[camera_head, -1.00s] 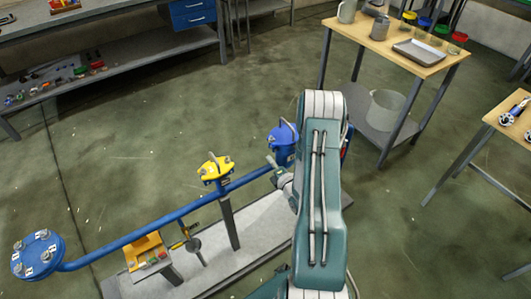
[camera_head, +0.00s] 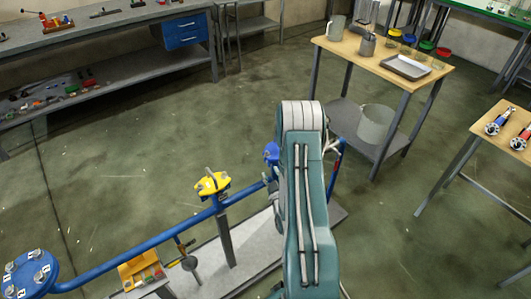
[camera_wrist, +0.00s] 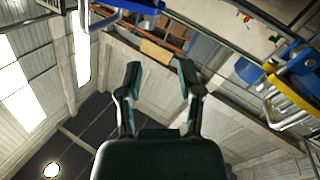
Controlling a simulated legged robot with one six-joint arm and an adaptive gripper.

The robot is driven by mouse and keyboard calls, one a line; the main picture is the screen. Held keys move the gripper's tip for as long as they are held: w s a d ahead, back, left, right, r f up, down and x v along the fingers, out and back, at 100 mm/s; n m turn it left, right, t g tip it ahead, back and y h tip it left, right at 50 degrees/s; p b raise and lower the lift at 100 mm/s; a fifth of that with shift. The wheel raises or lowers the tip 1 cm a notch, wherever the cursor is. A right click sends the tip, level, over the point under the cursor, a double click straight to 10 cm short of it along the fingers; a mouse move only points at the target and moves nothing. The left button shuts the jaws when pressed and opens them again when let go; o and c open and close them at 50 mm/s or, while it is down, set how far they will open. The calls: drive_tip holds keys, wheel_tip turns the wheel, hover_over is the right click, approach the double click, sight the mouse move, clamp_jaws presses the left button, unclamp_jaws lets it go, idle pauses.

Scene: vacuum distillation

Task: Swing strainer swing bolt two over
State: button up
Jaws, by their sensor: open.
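A blue round cover (camera_head: 29,273) with several bolts and small white number tags around its rim sits at the left end of the blue pipe, in the lower left of the head view. It looks like the strainer; the tags are too small to read surely. My gripper (camera_wrist: 159,72) is open and empty in the wrist view, its two fingers apart with nothing between them. In the head view my arm hides it.
The blue pipe (camera_head: 140,248) carries a yellow-topped fitting (camera_head: 212,184) and a blue fitting (camera_head: 271,154) beside my arm. A yellow box (camera_head: 140,271) stands below it. A wooden table (camera_head: 355,48) with a tray is at the upper right. The floor between is clear.

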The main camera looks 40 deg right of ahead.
sight(267, 153)
drive_tip(key=w+d+m, duration=0.1)
drive_tip(key=w, duration=0.2)
drive_tip(key=w+d+m, duration=0.1)
drive_tip(key=w+d, duration=0.1)
drive_tip(key=w+d+m, duration=0.1)
drive_tip(key=w+d, duration=0.1)
drive_tip(key=w, duration=0.1)
drive_tip(key=shift+w+r+h, duration=0.1)
drive_tip(key=shift+w+h, duration=0.25)
drive_tip(key=shift+h, duration=0.05)
drive_tip(key=shift+w+d, duration=0.35)
drive_tip(key=shift+w, duration=0.05)
clamp_jaws()
